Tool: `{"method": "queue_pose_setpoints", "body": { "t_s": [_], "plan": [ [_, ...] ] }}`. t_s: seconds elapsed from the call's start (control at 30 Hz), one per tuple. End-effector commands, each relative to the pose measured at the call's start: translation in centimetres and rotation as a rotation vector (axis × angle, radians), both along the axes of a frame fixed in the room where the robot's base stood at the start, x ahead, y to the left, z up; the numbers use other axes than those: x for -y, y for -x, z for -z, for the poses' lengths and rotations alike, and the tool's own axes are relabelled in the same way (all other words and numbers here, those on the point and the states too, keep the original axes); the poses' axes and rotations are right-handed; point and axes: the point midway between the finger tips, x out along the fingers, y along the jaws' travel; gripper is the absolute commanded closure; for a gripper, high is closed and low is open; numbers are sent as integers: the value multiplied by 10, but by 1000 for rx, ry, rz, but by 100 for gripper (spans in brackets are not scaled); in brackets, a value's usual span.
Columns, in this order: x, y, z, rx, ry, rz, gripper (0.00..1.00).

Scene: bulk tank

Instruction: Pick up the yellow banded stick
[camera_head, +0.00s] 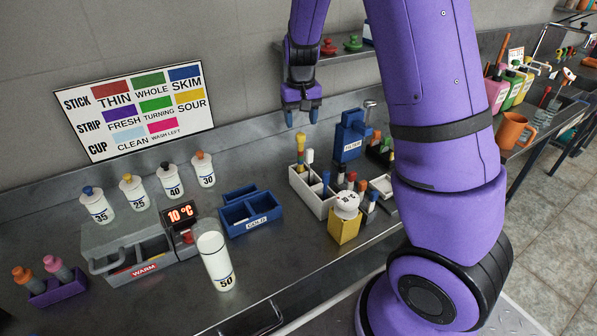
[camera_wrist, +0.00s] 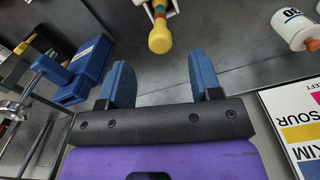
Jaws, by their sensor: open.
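The lower part of the stick is hidden in the rack.
A blue filter holder (camera_head: 351,135) stands right of the rack, close to my gripper's side. A yellow box (camera_head: 344,228) stands in front. A blue tray (camera_head: 250,213) and several white bottles lie left. A sign (camera_head: 135,108) hangs on the wall. Bare steel counter lies behind the rack.

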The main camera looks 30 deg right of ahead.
Motion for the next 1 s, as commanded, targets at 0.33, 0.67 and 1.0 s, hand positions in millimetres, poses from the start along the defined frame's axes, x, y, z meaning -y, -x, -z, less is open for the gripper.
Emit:
{"method": "queue_pose_setpoints", "body": {
  "t_s": [0.33, 0.67, 1.0],
  "plan": [
    [0, 0, 29, -2, -1, 0, 42],
    [0, -1, 70, -1, 0, 0, 42],
    [-1, -1, 74, 1, -1, 0, 51]
  ]
}}
